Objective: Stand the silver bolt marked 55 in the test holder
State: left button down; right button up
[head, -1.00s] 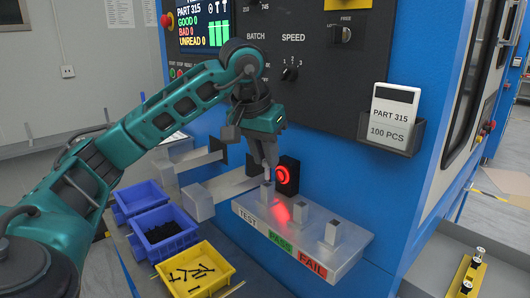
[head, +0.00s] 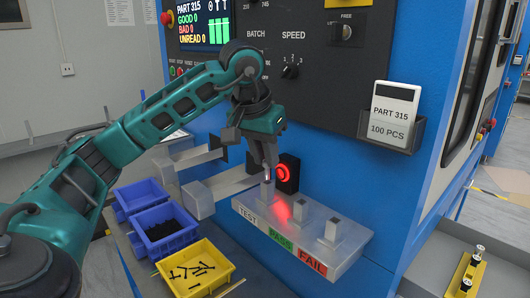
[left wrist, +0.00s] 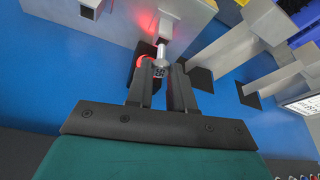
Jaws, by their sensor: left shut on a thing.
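My left gripper (head: 268,170) points down over the TEST post of the grey shelf and is shut on the silver bolt (left wrist: 160,58). The bolt's head, marked 55, sits between the two fingers in the left wrist view, with its shank pointing toward the post. The test holder (head: 266,192) is the leftmost of three grey posts, behind the TEST label. The bolt is at the top of this post, roughly in line with it. I cannot tell how far the shank is in the hole. My right gripper is not in view.
The PASS post (head: 299,211) and FAIL post (head: 332,231) stand to the right. A red-lit round device (head: 287,172) on the blue machine is close behind the gripper. Blue bins (head: 163,230) and a yellow bin (head: 195,268) of dark bolts are at lower left.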

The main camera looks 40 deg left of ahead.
aim_at(265, 162)
pick_arm(q)
jog(key=shift+f+b, duration=0.85)
jog(key=shift+f, duration=0.6)
jog(key=c, duration=0.5)
grip_release()
notch_tip(265, 162, up, 3)
jog(key=p, duration=0.3)
notch_tip(265, 162, up, 2)
jog(key=shift+r+p, duration=0.25)
jog(key=shift+p, duration=0.95)
jog(key=shift+r+p, duration=0.75)
jog(key=shift+r, duration=0.55)
jog(key=shift+f, duration=0.1)
